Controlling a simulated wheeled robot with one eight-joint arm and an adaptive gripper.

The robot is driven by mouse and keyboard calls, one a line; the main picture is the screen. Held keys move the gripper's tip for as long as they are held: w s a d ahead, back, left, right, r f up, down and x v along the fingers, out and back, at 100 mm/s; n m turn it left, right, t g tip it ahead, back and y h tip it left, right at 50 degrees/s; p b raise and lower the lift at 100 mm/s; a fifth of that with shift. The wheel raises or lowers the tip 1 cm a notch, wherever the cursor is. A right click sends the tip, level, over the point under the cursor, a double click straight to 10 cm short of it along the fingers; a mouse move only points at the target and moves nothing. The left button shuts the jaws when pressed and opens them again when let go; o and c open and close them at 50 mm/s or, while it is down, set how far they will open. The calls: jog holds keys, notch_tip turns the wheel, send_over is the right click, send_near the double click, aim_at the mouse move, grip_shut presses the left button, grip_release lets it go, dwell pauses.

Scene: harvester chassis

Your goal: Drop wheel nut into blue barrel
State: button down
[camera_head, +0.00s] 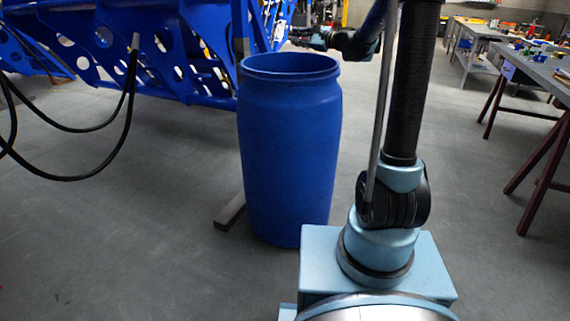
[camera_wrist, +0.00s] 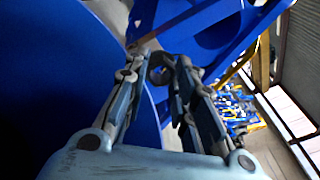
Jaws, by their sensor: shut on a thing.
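The blue barrel (camera_head: 290,150) stands upright and open-topped on the floor, left of my arm. Its large blue surface fills the left of the wrist view (camera_wrist: 45,90). My gripper (camera_head: 305,40) is beyond the barrel's far rim in the head view, at the height of its top or a little higher. In the wrist view my gripper (camera_wrist: 167,70) has its fingertips close together on a small dark piece, the wheel nut (camera_wrist: 161,62). The fingers partly hide the nut, and it is too small to make out in the head view.
The blue harvester chassis (camera_head: 120,45) stands behind and left of the barrel. Black hoses (camera_head: 70,178) hang from it. A workbench (camera_head: 545,70) with tools stands at the right. The floor in the left foreground is clear.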

jog(key=shift+d+f, duration=0.15)
jog(key=shift+f, duration=1.85)
jog(key=c, duration=1.2)
grip_release()
jog(key=shift+c, duration=0.2)
jog(key=v, duration=1.2)
jog(key=shift+f, duration=0.1)
